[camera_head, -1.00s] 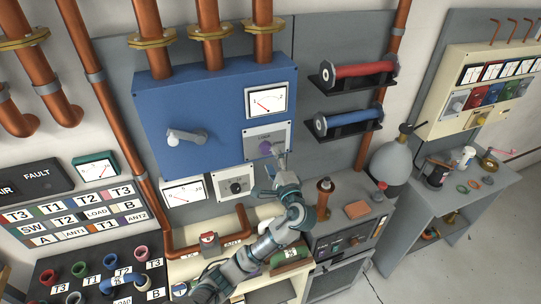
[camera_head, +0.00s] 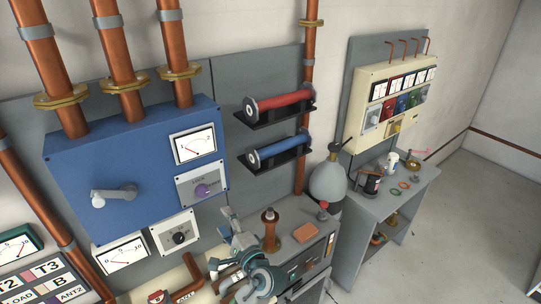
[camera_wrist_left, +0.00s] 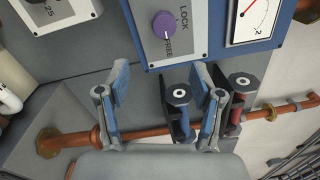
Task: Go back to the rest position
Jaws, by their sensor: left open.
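My left gripper (camera_head: 228,236) is below the blue box (camera_head: 135,165) in the head view, in front of the grey wall panel and apart from the purple lock knob (camera_head: 203,191). In the left wrist view my left gripper (camera_wrist_left: 160,88) has its two blue-padded fingers spread with nothing between them. The purple knob also shows in the left wrist view (camera_wrist_left: 164,24), above and beyond the fingertips. My right gripper is not seen in either view.
A bench holds a copper post (camera_head: 270,230) and an orange block (camera_head: 306,233) close right of my left arm. Red (camera_head: 280,104) and blue (camera_head: 279,151) cylinders sit on wall shelves. A grey flask (camera_head: 328,182) and a side table (camera_head: 385,205) stand further right.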

